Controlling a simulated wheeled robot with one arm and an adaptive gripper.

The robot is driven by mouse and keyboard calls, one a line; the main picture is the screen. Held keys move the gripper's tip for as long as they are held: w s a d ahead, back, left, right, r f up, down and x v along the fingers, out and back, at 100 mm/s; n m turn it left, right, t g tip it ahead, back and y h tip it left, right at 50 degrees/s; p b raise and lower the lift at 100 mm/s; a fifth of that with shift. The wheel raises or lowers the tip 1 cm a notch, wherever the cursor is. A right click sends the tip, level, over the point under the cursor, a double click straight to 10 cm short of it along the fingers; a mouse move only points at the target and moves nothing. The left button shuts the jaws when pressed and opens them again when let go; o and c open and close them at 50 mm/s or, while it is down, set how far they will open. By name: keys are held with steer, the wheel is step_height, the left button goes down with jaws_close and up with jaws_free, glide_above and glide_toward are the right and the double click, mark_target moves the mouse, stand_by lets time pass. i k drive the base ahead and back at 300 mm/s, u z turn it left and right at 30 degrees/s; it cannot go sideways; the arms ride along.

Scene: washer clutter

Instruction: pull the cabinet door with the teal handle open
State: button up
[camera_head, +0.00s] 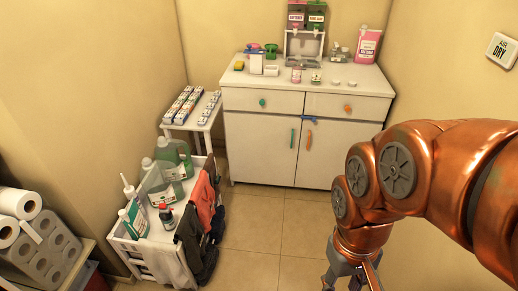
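The white cabinet (240,150) stands against the back wall. Its left door (262,150) has a vertical teal handle (292,138) near its right edge and looks shut. The right door (335,152) has an orange handle (309,140) close beside the teal one and also looks shut. A small blue piece (309,118) sits at the top where the doors meet. My gripper (351,283) points down at the bottom edge, in front of the cabinet and well apart from the handles. Its fingertips are cut off by the frame, so its opening cannot be told.
Drawers with a teal knob (262,102) and an orange knob (347,109) sit above the doors. A white cart (125,240) with bottles and hanging cloths stands front left. A small side table (170,127) adjoins the cabinet's left. The tiled floor (275,222) before the doors is clear.

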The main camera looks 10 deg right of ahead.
mark_target(262, 149)
steer(key=u, duration=0.55)
steer(key=i, duration=0.85)
steer(key=u, duration=0.2)
